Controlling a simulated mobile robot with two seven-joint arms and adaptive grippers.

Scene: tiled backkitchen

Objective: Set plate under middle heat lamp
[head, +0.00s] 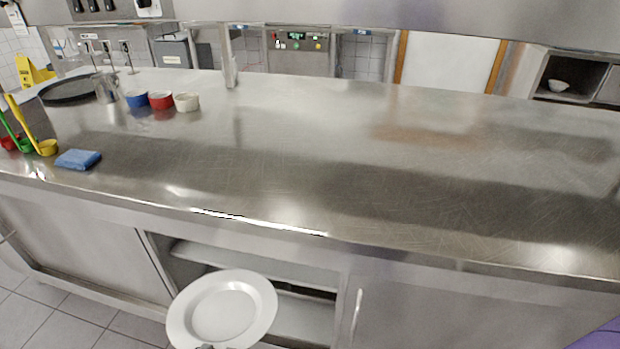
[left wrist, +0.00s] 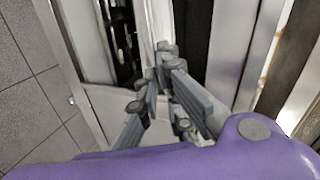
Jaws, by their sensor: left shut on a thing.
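A white round plate (head: 222,308) with a wide rim is in the head view at the bottom, left of centre. It is held in front of the counter's open lower shelf, below the level of the worktop. Only a small grey bit of my left gripper (head: 206,346) shows at the plate's near rim. In the left wrist view the fingers of my left gripper (left wrist: 160,85) are shut on the plate; a pale surface behind them looks like part of it. My right gripper is not in view. No heat lamp can be made out in either view.
The steel worktop (head: 350,150) is mostly clear in its middle and right. At its left are a blue sponge (head: 78,159), colored ladles (head: 45,146), a dark round tray (head: 66,90) and small bowls (head: 160,100). A thin post (head: 229,60) stands at the back edge.

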